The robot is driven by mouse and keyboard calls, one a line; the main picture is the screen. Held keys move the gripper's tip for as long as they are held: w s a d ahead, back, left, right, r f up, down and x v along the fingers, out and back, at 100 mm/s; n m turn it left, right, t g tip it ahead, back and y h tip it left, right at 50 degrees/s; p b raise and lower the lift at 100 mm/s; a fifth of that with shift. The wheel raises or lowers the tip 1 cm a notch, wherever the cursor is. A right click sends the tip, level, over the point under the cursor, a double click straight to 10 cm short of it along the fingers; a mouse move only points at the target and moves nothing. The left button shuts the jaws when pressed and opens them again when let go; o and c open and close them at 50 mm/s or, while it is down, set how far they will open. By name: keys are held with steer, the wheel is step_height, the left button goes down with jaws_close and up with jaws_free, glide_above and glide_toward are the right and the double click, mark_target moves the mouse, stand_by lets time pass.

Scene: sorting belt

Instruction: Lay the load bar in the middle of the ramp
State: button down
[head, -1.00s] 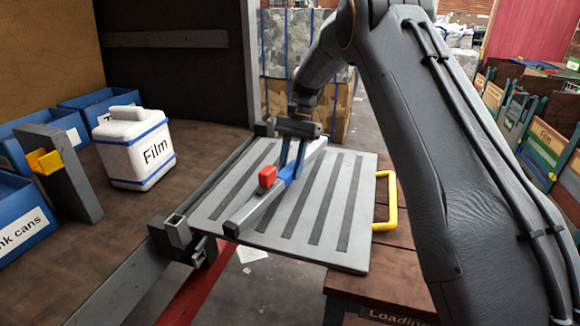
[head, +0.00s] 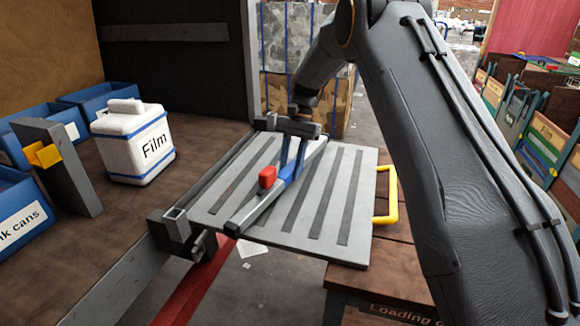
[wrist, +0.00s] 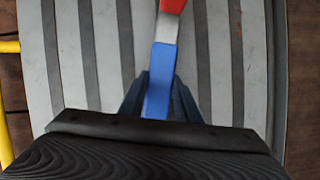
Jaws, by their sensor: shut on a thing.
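The load bar (head: 254,207) is a long grey bar with a blue grip section and a red block (head: 267,177) on it. It lies slantwise over the left half of the ramp in the head view. My gripper (head: 289,170) is shut on the blue section (wrist: 161,75) from above. The ramp (head: 352,215) is a grey plate with dark strips and a yellow handle (head: 391,195) on its right side. In the wrist view the ramp (wrist: 72,60) fills the background under the bar. I cannot tell whether the bar touches the ramp.
The ramp bridges from the brown deck on the left to a wooden platform (head: 385,283) on the right. A white Film box (head: 134,145), blue bins (head: 22,215) and a grey post with a yellow block (head: 47,155) stand on the deck. A red beam (head: 195,285) runs below.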

mark_target(290, 167)
steer(key=shift+f, duration=0.4)
steer(key=c, duration=0.6)
jaws_free()
steer(key=shift+f, duration=0.15)
steer(key=shift+c, duration=0.2)
steer(key=shift+r+p, duration=1.7)
steer(key=shift+r, duration=3.35)
